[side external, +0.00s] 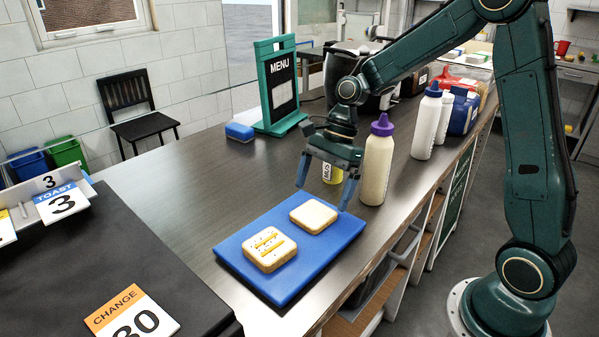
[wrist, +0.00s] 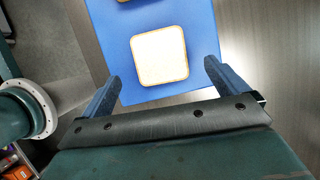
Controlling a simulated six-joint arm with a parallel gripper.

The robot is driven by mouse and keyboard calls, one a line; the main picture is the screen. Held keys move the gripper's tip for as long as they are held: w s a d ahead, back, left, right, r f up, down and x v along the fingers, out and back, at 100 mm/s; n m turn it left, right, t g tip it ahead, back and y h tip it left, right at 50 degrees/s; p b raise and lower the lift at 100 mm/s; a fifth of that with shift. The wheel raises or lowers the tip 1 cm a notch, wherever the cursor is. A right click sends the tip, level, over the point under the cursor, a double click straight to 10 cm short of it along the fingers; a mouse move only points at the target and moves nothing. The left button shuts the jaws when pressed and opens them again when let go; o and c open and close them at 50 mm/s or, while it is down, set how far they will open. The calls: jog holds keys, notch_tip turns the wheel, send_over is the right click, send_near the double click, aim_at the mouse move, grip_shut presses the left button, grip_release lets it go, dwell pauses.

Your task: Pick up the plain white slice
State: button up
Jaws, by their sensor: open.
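The plain white slice (side external: 314,215) lies flat on the far half of a blue board (side external: 245,262) on the counter. It has a brown crust and also shows in the wrist view (wrist: 159,56), ahead of and between my fingers. A second slice (side external: 269,249) with yellow strips and dark specks lies on the near half of the board; only its edge shows in the wrist view. My gripper (side external: 322,199) is open and empty, pointing down above the far end of the board. It appears apart from the plain slice.
A bottle with a purple cap (side external: 377,162) stands close right of my gripper, and a small yellow jar (side external: 332,173) stands behind it. White bottles (side external: 427,122), a menu stand (side external: 279,88) and a blue sponge (side external: 239,132) stand farther back. The counter left of the board is clear.

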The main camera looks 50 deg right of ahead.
aim_at(314, 213)
jog(key=shift+x, duration=2.15)
jog(key=c, duration=1.1)
jog(key=shift+o, duration=0.2)
notch_tip(314, 213, up, 10)
